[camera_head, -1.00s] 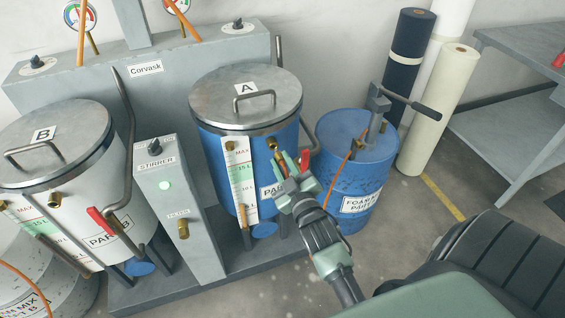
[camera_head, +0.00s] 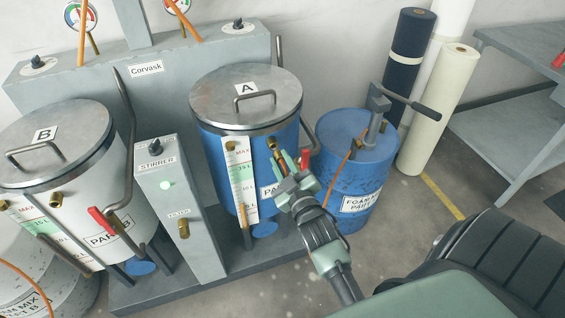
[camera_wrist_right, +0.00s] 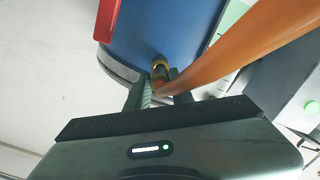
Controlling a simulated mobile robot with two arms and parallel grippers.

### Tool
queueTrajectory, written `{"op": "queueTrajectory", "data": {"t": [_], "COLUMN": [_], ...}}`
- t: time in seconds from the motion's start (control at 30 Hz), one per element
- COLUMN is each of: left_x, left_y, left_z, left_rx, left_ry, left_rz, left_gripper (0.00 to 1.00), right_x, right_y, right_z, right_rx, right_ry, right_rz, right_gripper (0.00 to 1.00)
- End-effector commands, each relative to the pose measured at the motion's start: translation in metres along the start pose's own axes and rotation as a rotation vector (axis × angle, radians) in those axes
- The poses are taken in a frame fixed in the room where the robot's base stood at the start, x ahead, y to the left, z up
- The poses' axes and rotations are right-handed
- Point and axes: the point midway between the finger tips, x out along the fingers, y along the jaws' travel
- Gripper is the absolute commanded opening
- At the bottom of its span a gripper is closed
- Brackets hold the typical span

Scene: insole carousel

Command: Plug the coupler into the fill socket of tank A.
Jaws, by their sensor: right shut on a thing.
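Tank A (camera_head: 222,150) is a blue drum with a steel lid labelled A. Its brass fill socket (camera_head: 272,143) is high on the front; a brass fitting also shows just past the fingertips in the right wrist view (camera_wrist_right: 159,62). My right gripper (camera_head: 282,168) is at the tank's front, just below the socket, shut on the coupler (camera_wrist_right: 166,76). The coupler is mostly hidden by the fingers and the orange hose (camera_wrist_right: 235,48). Its tip is very close to the brass fitting; I cannot tell whether they touch. My left gripper is not in view.
A red lever (camera_head: 305,158) sits right beside my right gripper. A blue foam drum (camera_head: 350,180) with a pump stands to the right. The stirrer box (camera_head: 170,200) and white tank B (camera_head: 125,190) stand to the left. Foam rolls (camera_head: 438,110) stand behind the drum.

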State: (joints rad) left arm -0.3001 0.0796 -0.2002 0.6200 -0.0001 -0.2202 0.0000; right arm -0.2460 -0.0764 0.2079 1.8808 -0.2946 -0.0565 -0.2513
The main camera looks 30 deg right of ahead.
Motion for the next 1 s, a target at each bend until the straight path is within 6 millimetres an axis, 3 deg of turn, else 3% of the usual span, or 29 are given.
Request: {"op": "queueTrajectory", "data": {"t": [1.0], "left_x": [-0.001], "left_y": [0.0], "left_z": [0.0], "left_rx": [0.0], "left_ry": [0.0], "left_rz": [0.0], "left_gripper": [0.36], "right_x": [0.025], "right_y": [0.001], "right_z": [0.0], "right_rx": [0.0], "right_ry": [0.0], "right_rz": [0.001], "right_gripper": [0.0]}}
